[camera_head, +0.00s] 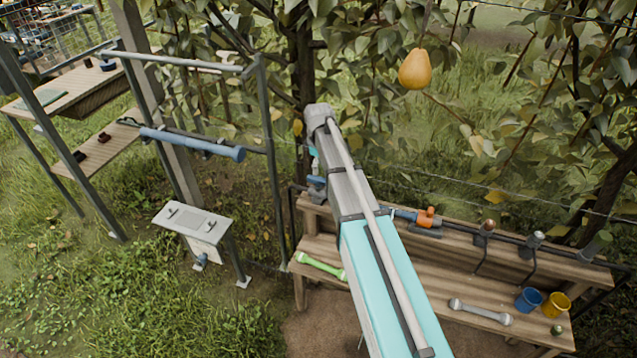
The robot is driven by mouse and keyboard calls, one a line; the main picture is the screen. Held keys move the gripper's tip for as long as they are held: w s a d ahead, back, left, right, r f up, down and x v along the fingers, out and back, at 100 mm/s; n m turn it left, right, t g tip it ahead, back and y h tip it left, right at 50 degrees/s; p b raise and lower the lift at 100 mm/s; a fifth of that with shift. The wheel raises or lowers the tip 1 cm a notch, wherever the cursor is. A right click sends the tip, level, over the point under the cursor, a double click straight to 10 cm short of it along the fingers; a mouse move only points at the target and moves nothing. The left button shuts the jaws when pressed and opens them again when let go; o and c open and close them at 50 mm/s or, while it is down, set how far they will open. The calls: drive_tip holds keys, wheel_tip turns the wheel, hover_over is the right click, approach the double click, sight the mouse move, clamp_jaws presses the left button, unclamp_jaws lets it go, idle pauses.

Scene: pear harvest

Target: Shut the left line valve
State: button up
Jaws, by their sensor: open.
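A valve with a blue part (317,184) sits at the left end of the dark pipe line along the bench's back. It is partly covered by my arm, so its handle position cannot be told. A second fitting, an orange one (428,217) with a blue piece beside it, sits on the same line right of my arm. My arm rises from the bottom middle to a grey joint above the bench. A small teal part shows just above the blue valve. The fingers of my gripper are hidden behind the arm.
The wooden bench (391,262) holds a green wrench (320,266), a grey wrench (480,312), a blue cup (529,299) and a yellow cup (556,305). A pear (415,69) hangs above. A metal frame with a blue tube (192,143) stands left. Grass lies open at lower left.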

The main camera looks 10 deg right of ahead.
sight(318, 179)
drive_tip(key=shift+f+b, duration=2.5)
drive_tip(key=shift+f, duration=0.35)
drive_tip(key=shift+c, duration=0.3)
clamp_jaws()
